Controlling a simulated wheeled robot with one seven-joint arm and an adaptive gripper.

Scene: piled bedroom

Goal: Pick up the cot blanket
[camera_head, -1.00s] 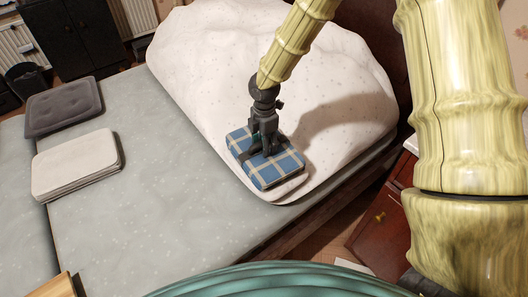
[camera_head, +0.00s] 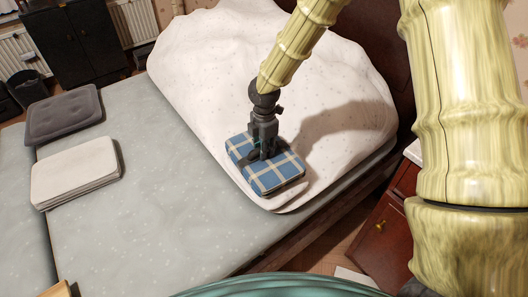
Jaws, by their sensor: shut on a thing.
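The cot blanket (camera_head: 277,177) is a folded blue plaid bundle with cream stripes. It is at the near corner of the white speckled duvet on the bed. My gripper (camera_head: 262,154) comes down on it from above and is shut on it near its middle. The fingertips are partly hidden against the blanket. I cannot tell whether the blanket still touches the duvet beneath it.
The white duvet (camera_head: 235,65) is heaped over the bed's head end. A folded white blanket (camera_head: 75,180) and a dark grey cushion (camera_head: 64,115) lie on the mattress (camera_head: 150,220) at left. A red-brown cabinet (camera_head: 385,225) stands beside the bed at right.

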